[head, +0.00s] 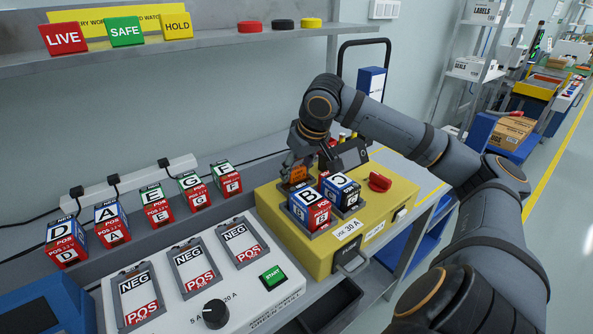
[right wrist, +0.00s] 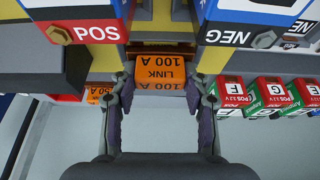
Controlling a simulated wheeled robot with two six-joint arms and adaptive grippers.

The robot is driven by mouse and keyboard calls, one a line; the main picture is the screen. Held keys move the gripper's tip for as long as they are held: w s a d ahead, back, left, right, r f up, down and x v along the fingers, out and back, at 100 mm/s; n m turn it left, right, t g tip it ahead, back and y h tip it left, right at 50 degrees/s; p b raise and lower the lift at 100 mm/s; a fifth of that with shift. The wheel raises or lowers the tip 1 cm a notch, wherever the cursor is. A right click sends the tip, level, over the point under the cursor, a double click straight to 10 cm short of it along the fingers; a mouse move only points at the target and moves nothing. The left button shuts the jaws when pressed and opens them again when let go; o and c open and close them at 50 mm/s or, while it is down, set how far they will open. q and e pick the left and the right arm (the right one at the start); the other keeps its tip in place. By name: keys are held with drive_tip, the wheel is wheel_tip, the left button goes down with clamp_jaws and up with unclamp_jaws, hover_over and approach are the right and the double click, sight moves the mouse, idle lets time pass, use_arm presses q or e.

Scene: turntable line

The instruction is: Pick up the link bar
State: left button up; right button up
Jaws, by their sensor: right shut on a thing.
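The orange link bar (right wrist: 160,72), marked LINK 100 A, sits between the two fingers of my right gripper (right wrist: 159,92) in the right wrist view. The gripper is shut on it. In the head view my right gripper (head: 299,160) points down at the back left of the yellow box (head: 318,258), with the orange bar (head: 294,175) under it, just behind cells B (head: 312,208) and C (head: 341,192). I cannot tell whether the bar still touches the box. My left gripper is out of view.
A second orange bar (right wrist: 97,93), marked 50 A, shows at left in the right wrist view. A red knob (head: 380,182) sits on the yellow box. A white charger (head: 205,262) with a green START button and several lettered cells stand to the left. A shelf (head: 150,57) runs above.

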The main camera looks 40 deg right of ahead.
sight(300, 167)
wheel_tip(300, 167, up, 3)
drive_tip(key=shift+f+p, duration=0.15)
drive_tip(key=shift+p, duration=0.7)
drive_tip(key=shift+s+d+f+b, duration=0.1)
drive_tip(key=shift+s+b, duration=0.2)
drive_tip(key=shift+b, duration=0.65)
drive_tip(key=shift+s+d+r+b, duration=0.1)
drive_tip(key=shift+s+r+b, duration=0.7)
drive_tip(key=shift+r+b, duration=0.2)
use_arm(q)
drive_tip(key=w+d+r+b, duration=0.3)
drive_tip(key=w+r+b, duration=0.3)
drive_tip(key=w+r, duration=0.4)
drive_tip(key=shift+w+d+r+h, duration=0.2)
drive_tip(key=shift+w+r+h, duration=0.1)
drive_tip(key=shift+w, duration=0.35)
use_arm(e)
drive_tip(key=s+d+r, duration=0.1)
drive_tip(key=s+r, duration=0.6)
drive_tip(key=s, duration=0.4)
drive_tip(key=shift+s+d+r, duration=0.15)
drive_tip(key=shift+s+r, duration=0.15)
drive_tip(key=shift+s, duration=0.1)
drive_tip(key=shift+w, duration=0.1)
